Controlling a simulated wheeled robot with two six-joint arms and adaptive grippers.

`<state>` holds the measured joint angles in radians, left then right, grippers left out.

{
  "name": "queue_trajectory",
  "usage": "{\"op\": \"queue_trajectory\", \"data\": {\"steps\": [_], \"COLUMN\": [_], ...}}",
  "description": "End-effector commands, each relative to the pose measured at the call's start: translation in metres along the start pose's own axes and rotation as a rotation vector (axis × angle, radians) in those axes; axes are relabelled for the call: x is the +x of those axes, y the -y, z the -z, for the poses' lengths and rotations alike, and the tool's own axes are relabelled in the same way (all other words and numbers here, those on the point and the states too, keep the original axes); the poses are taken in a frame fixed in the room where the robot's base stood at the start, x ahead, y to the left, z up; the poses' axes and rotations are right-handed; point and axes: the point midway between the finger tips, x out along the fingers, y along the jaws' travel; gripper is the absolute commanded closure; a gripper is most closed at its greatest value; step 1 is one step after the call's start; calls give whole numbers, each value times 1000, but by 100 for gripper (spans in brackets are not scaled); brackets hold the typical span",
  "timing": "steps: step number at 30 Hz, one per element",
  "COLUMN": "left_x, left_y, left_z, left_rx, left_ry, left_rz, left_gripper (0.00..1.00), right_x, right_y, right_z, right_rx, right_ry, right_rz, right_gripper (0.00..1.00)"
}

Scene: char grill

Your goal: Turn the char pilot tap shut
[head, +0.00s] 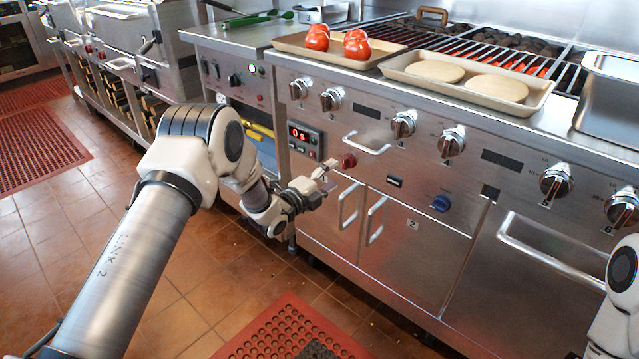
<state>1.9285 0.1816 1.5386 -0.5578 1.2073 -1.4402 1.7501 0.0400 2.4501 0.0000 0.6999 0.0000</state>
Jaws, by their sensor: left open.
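A small red knob (349,161) sits on the steel front of the char grill (330,130), above the cabinet doors. A blue knob (441,203) sits lower and further right on the same front. I cannot tell from any label which one is the char pilot tap. My left gripper (328,177) is open and empty, just left of the red knob, with its fingers pointing toward it. It looks apart from the knob. My right arm shows only at the right edge, and its gripper is out of view.
A towel-bar handle (366,150) is right beside the red knob, and door handles (375,220) stand out below. A lit timer panel (303,136) is to the left. Trays with tomatoes (357,48) and flat round patties (436,71) rest on top. A red mat (290,332) lies on the floor.

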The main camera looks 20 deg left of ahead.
Motion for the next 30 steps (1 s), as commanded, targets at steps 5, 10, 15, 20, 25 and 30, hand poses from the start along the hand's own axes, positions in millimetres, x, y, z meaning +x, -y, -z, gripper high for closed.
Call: {"op": "queue_trajectory", "data": {"steps": [5, 10, 15, 20, 25, 30], "left_x": [-41, -57, -57, -57, -59, -94], "left_y": [0, 0, 0, 0, -14, -91], "left_z": [-1, 0, 0, 0, 5, 57], "left_rx": [-1, 1, 2, 2, -3, -75], "left_ry": [1, -1, -2, -1, -8, -39], "left_rz": [-2, 1, 1, 1, -20, -209], "left_gripper": [38, 38, 38, 38, 38, 38], "right_x": [0, 0, 0, 0, 0, 0], "right_y": [0, 0, 0, 0, 0, 0], "right_z": [0, 0, 0, 0, 0, 0], "right_rx": [0, 0, 0, 0, 0, 0], "right_ry": [0, 0, 0, 0, 0, 0], "right_rz": [0, 0, 0, 0, 0, 0], "right_gripper": [60, 60, 60, 60, 60, 60]}}
